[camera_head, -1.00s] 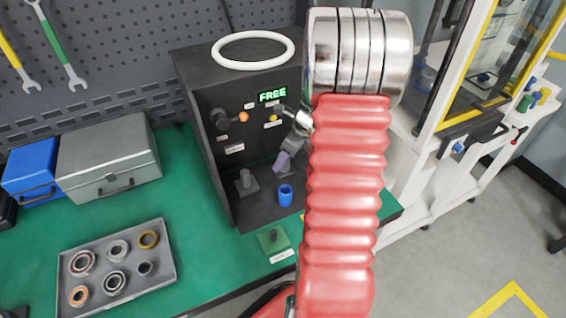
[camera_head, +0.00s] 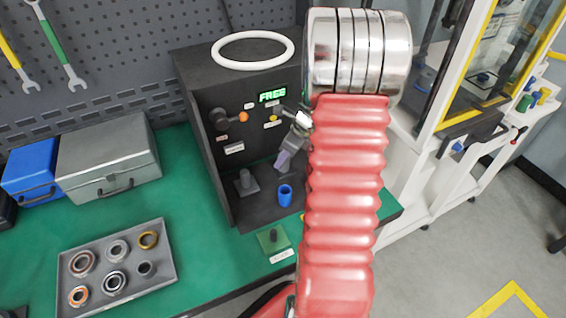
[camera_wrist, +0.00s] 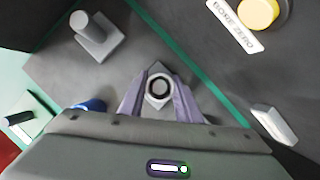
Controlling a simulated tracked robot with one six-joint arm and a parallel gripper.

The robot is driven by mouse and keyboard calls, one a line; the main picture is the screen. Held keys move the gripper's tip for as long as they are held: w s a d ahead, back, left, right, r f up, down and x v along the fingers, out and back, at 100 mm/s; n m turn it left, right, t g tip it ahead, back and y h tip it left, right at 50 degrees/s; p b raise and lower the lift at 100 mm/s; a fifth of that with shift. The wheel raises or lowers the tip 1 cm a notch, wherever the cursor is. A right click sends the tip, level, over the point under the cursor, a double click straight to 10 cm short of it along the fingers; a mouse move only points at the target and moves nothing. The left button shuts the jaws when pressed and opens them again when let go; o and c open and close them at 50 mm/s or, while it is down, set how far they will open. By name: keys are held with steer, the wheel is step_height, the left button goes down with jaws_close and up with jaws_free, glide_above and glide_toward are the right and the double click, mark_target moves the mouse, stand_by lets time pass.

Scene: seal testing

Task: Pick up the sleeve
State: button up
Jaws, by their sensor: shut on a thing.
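My gripper (camera_head: 281,166) is low in front of the dark test stand, its purple-grey fingers pointing down. In the wrist view, the fingertips (camera_wrist: 160,100) are shut on a small round piece with a pale rim and dark centre, which I take as the sleeve (camera_wrist: 160,87). A grey square plate shows behind it; I cannot tell whether the sleeve touches it. The head view does not show the sleeve clearly. A blue open-topped cylinder (camera_head: 285,194) stands beside the gripper and is partly hidden in the wrist view (camera_wrist: 90,105).
A grey post on a square base (camera_head: 246,183) stands left of the gripper. A small green block (camera_head: 272,240) sits at the bench's front. The test stand (camera_head: 205,150) has knobs and a lit display. A tray (camera_head: 165,275) of several rings lies left. Green bench between is clear.

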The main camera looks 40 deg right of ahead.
jaws_close()
steer(key=shift+r, duration=0.15)
step_height(320, 180, up, 10)
stand_by(0.5)
stand_by(0.5)
